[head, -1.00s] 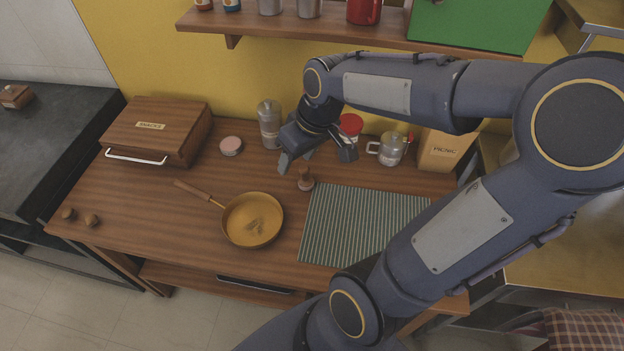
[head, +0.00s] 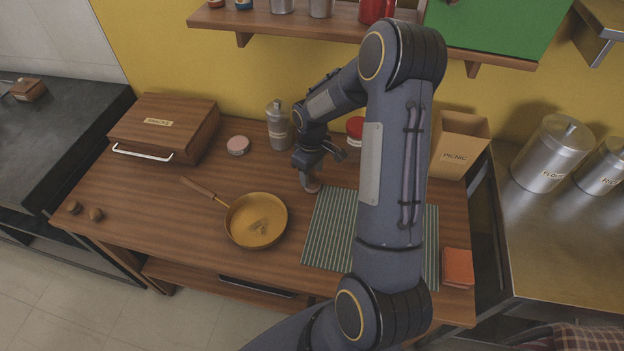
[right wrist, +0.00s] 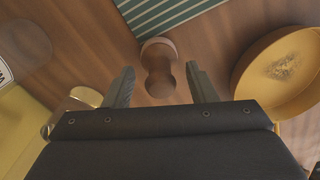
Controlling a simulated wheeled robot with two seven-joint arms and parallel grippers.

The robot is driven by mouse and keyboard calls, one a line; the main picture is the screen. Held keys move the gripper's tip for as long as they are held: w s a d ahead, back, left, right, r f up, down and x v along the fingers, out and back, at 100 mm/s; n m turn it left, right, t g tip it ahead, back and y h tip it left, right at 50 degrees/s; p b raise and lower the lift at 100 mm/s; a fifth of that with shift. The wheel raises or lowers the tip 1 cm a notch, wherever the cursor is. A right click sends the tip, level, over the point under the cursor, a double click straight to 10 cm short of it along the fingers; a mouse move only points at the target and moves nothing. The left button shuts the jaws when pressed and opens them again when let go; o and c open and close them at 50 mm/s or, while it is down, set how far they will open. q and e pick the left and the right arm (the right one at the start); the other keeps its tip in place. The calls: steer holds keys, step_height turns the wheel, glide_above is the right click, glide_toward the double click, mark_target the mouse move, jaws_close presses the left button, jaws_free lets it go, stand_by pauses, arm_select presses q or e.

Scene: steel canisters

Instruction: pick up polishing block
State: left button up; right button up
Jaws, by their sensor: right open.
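A small brown knobbed wooden piece, which I take to be the polishing block (head: 311,187), stands on the wooden table at the far left corner of the striped mat. In the right wrist view the same polishing block (right wrist: 159,58) shows its rounded knob and wider round base. My right gripper (head: 320,166) is over it, pointing down. In the right wrist view the open right gripper (right wrist: 160,84) has one finger to each side of the knob, and I see no contact. My left gripper is out of view.
A pan (head: 256,220) lies close to the left, and the striped mat (head: 326,228) to the right. A steel canister (head: 278,128) and a red-lidded jar (head: 354,128) stand behind. An orange-red block (head: 457,267) lies near the table's right edge.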

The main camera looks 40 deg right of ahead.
steer(key=shift+f, duration=0.65)
jaws_close()
steer(key=shift+r, duration=0.15)
steer(key=shift+r, duration=0.25)
steer(key=r+p, duration=0.1)
steer(key=r, duration=0.1)
steer(key=r+p, duration=0.1)
steer(key=p, duration=0.1)
steer(key=shift+a+r, duration=0.35)
steer(key=s+a+r+p, duration=0.3)
steer(key=a+r, duration=0.5)
steer(key=a, duration=0.4)
steer(key=shift+s+a+r, duration=0.25)
steer(key=shift+s+a, duration=0.15)
steer(key=shift+s, duration=0.1)
